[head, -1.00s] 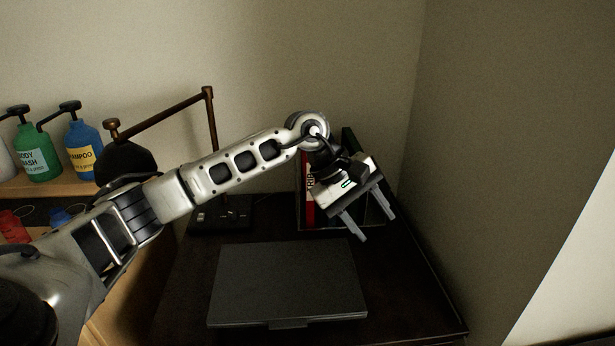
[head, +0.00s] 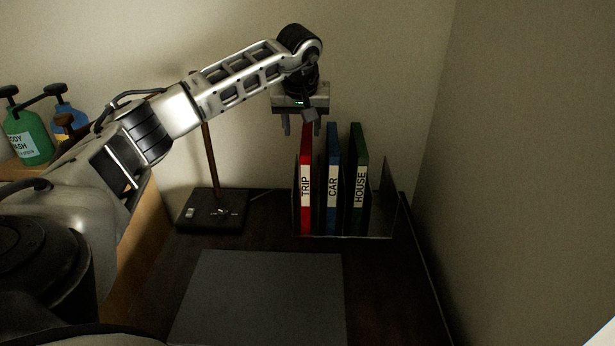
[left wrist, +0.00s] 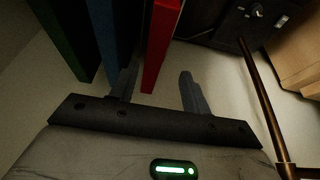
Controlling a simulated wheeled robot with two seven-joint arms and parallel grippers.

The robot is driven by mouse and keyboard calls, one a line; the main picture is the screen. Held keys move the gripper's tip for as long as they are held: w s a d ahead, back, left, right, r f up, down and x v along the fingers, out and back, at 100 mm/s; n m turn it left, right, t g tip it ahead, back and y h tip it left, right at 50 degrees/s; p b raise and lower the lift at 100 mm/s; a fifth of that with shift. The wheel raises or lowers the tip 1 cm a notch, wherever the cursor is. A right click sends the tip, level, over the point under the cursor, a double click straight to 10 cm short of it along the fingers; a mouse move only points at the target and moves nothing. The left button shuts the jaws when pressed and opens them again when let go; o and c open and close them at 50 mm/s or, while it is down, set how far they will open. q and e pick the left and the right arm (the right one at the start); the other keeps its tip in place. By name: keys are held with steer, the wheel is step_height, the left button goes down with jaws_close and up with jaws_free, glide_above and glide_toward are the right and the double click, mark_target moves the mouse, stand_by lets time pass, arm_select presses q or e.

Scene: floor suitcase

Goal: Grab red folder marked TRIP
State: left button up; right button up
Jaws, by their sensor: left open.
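The red folder marked TRIP (head: 305,200) stands upright at the left end of a holder, with its labelled spine facing me. My left gripper (head: 301,130) is open and points down just above the top of the red folder. In the left wrist view, the red folder (left wrist: 160,45) reaches into the space between the two fingers of the gripper (left wrist: 160,90), nearer one finger. That finger lies near the gap between the red and blue folders. I cannot tell whether either finger touches a folder. My right gripper is not in view.
The blue CAR folder (head: 332,205) and green HOUSE folder (head: 358,205) stand right of the red one in the holder (head: 385,205). A lamp base (head: 212,212) is left of it. A flat dark grey case (head: 262,295) lies in front. Bottles (head: 28,140) stand far left.

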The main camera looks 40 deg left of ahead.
mark_target(307, 139)
arm_select(q)
steer(key=x, duration=0.4)
steer(key=d+x, duration=0.1)
steer(key=x, duration=0.1)
steer(key=shift+w+a+f+p, duration=0.15)
steer(key=shift+w+f+p, duration=0.2)
steer(key=shift+f, duration=0.1)
steer(key=shift+a+f, duration=0.15)
steer(key=shift+f, duration=0.15)
steer(key=shift+f, duration=0.2)
jaws_close()
